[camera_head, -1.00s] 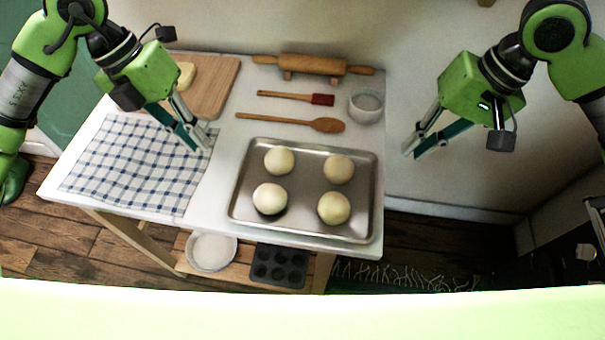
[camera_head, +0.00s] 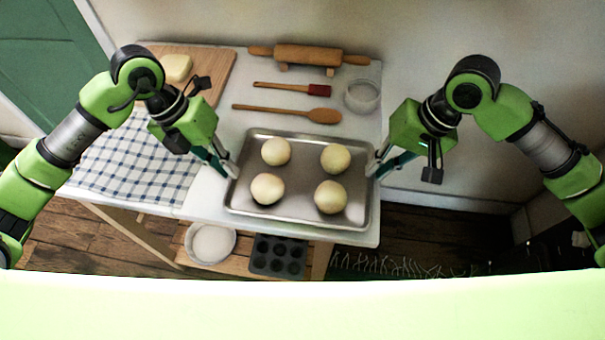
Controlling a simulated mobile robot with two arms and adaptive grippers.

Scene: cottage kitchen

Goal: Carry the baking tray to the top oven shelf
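The grey metal baking tray (camera_head: 300,203) lies flat at the front right of the white-topped table. It holds several pale round dough balls (camera_head: 330,197). My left gripper (camera_head: 229,171) is at the tray's left rim, its two fingers apart. My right gripper (camera_head: 376,170) is at the tray's right rim, its fingers also apart. Whether either gripper touches the rim is too small to tell. No oven or oven shelf can be made out.
A checked cloth (camera_head: 137,160) lies left of the tray. A wooden spoon (camera_head: 285,110), red brush (camera_head: 318,91), rolling pin (camera_head: 308,55) and small bowl (camera_head: 362,97) are behind it. A cutting board (camera_head: 207,65) is at the back left. A muffin tin (camera_head: 278,257) sits on the lower shelf.

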